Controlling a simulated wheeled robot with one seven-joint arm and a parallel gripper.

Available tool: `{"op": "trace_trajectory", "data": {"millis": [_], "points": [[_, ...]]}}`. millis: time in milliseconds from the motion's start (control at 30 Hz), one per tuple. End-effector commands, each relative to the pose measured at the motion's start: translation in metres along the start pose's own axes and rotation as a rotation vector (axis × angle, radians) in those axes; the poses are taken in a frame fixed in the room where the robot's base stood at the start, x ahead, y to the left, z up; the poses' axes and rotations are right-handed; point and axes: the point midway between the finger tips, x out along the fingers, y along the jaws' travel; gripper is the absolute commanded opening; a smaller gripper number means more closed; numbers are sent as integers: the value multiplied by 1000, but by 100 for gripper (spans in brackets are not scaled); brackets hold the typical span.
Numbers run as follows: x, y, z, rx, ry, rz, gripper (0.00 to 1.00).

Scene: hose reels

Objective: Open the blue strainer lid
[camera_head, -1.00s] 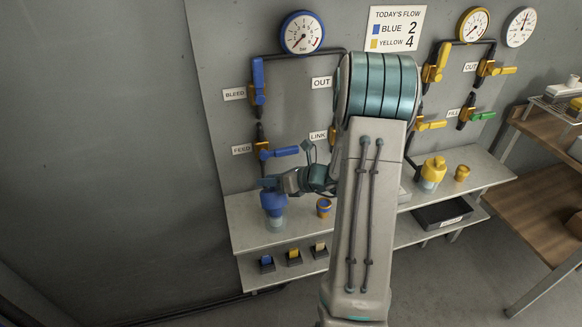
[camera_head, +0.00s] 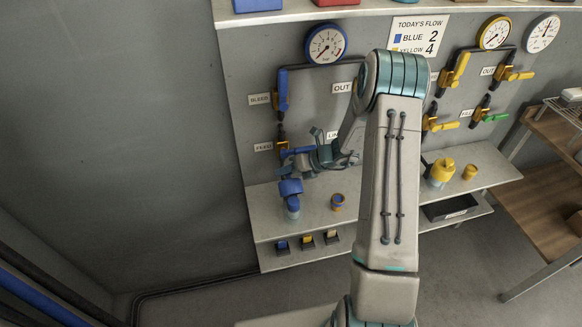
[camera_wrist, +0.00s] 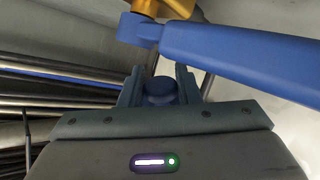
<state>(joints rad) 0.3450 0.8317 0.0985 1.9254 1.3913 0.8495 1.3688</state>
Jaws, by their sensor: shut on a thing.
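The blue strainer (camera_head: 293,205) stands on the left end of the shelf, with a clear bowl below its blue part. Its blue lid (camera_head: 290,187) is at the top and looks tilted against the body; I cannot tell how far it is open. My gripper (camera_head: 285,171) is right above the lid in the head view. In the wrist view my gripper (camera_wrist: 160,88) is shut on the lid's round blue knob (camera_wrist: 159,90), which sits between the two fingers. The rest of the lid is hidden behind the gripper there.
The feed valve's blue handle (camera_wrist: 245,55) crosses close beyond my fingers in the wrist view. A yellow strainer (camera_head: 441,173) stands farther right. Small bins (camera_head: 306,243) sit on the lower shelf.

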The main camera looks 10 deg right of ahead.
Motion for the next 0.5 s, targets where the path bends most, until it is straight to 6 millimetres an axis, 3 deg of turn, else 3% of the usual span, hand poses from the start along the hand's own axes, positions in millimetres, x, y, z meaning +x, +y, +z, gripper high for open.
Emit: {"op": "trace_trajectory", "data": {"millis": [400,433,500], "points": [[0,-1,0,3,3,0,0],[0,-1,0,3,3,0,35],[0,-1,0,3,3,0,50]]}}
